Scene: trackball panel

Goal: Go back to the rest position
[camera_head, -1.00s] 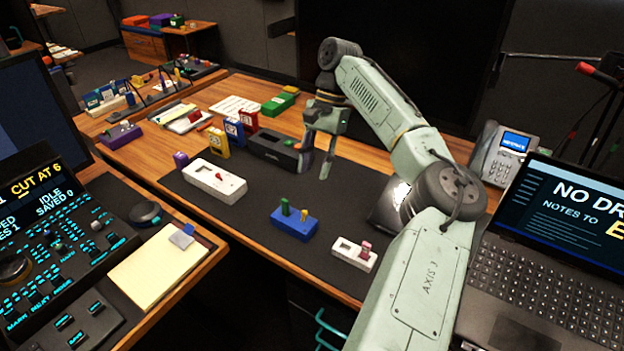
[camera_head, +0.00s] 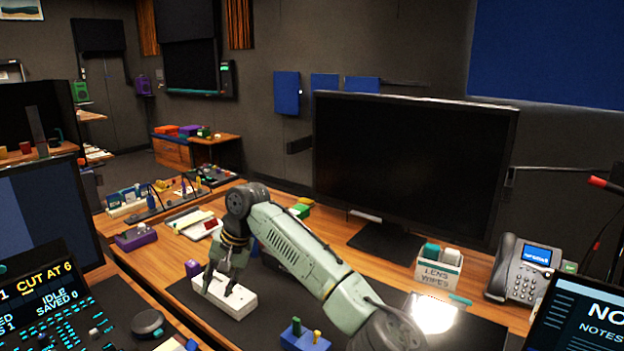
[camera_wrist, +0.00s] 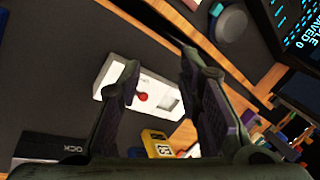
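My gripper (camera_head: 222,285) is over the white box (camera_head: 240,304) on the dark mat, pointing down in the head view. Its fingers are spread apart with nothing between them, as the wrist view (camera_wrist: 163,72) shows. The white box in the wrist view (camera_wrist: 115,72) has a red knob (camera_wrist: 141,97) and lies beyond the fingertips. I cannot tell the exact gap between fingertips and box. The control panel (camera_head: 62,338) with lit cyan keys is at the lower left; its trackball is not clearly visible.
A large monitor (camera_head: 410,165), a lens wipes box (camera_head: 438,270) and a phone (camera_head: 522,272) stand farther back. The air above the desk's left part is free.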

